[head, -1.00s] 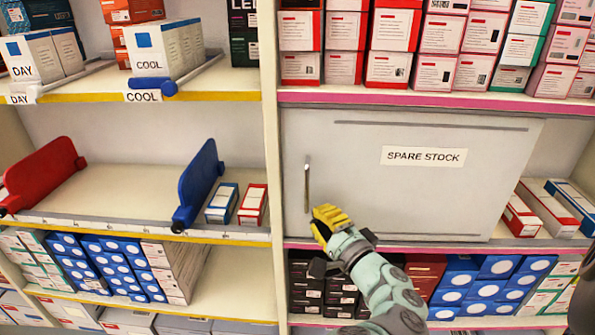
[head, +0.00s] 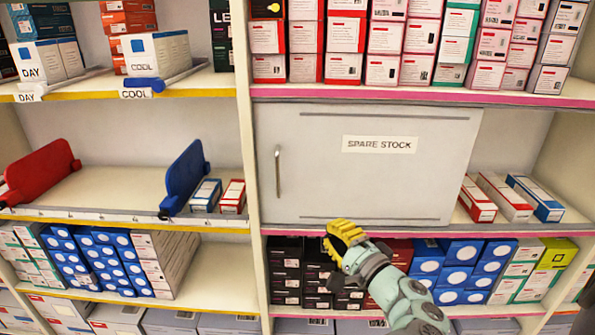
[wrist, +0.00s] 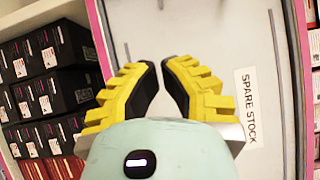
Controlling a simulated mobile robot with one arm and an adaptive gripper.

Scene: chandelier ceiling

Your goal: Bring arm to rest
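My gripper (head: 342,236) has yellow ridged fingers on a pale green arm. In the head view it shows at the bottom edge of the grey door panel labelled SPARE STOCK (head: 380,190), right of and below its upright handle (head: 278,172). In the wrist view my gripper (wrist: 161,70) has its fingers angled inward with a narrow gap between the tips. Nothing shows between them. The door (wrist: 205,30) is behind the fingers, and they appear apart from it.
Black boxes (head: 286,268) and blue boxes (head: 460,270) stand on the shelf below the door. Small boxes (head: 505,197) lie right of it. A blue divider (head: 185,180) and a red divider (head: 40,172) stand on the left shelf. Red-and-white boxes (head: 345,50) fill the shelf above.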

